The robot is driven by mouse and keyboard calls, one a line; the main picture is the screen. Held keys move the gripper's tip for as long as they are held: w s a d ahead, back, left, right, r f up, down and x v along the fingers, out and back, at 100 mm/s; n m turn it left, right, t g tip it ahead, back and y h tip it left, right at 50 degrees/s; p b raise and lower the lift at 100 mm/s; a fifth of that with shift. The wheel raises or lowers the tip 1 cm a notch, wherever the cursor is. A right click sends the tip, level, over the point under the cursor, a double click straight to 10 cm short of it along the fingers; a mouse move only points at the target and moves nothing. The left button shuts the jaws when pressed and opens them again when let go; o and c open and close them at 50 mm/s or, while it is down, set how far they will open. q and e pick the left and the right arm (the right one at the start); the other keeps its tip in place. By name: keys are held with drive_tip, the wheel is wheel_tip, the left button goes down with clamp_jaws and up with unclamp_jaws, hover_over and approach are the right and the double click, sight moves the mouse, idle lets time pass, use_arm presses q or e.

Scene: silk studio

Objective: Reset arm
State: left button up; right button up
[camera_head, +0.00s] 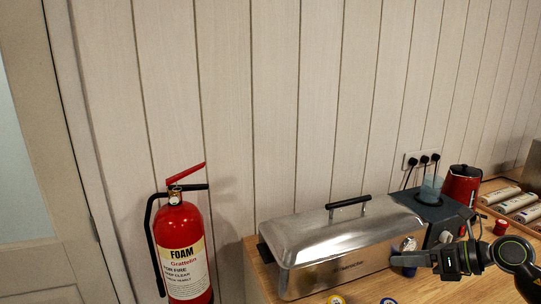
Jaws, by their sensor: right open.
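My right arm reaches in from the right edge, and its right gripper (408,259) is beside the front right of a silver lidded appliance (335,240). The gripper is open, with its fingertips near the appliance's knobs; I cannot tell whether they touch. My left gripper is not in view.
The appliance stands on a wooden counter (262,290). A red fire extinguisher (183,250) stands left of it. Small round items (336,299) lie at the front edge. The panelled wall is close behind.

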drive_tip(key=s+a+r+m+t+y, duration=0.1)
drive_tip(key=a+r+m+t+y, duration=0.15)
drive_tip(key=a+m+t, duration=0.25)
drive_tip(key=s+d+f+m+h, duration=0.55)
drive_tip(key=f+m+h, duration=0.3)
drive_tip(key=m, duration=0.75)
drive_tip(key=s+d+f+m+h, duration=0.4)
drive_tip(key=s+f+m+h, duration=0.45)
drive_tip(key=m, duration=0.65)
drive_tip(key=s+a+f+m+g+y, duration=0.25)
drive_tip(key=s+a+f+g, duration=0.25)
drive_tip(key=s, duration=0.4)
drive_tip(key=s+a+f+m+g+y, duration=0.1)
drive_tip(key=s+a+f+m+g, duration=0.3)
drive_tip(key=s, duration=0.5)
wheel_tip(320, 180, down, 30)
drive_tip(key=d+g+b, duration=0.2)
drive_tip(key=b, duration=0.3)
drive_tip(key=s+f+b, duration=0.2)
drive_tip(key=s+f, duration=0.5)
drive_tip(key=f, duration=0.3)
drive_tip(key=s+a+f+g+b, duration=0.1)
drive_tip(key=s+f+b, duration=0.2)
drive_tip(key=s+f, duration=0.4)
wheel_tip(320, 180, down, 4)
drive_tip(key=shift+s+a+f+n, duration=0.2)
drive_tip(key=shift+s+n, duration=0.2)
drive_tip(key=shift+n, duration=0.05)
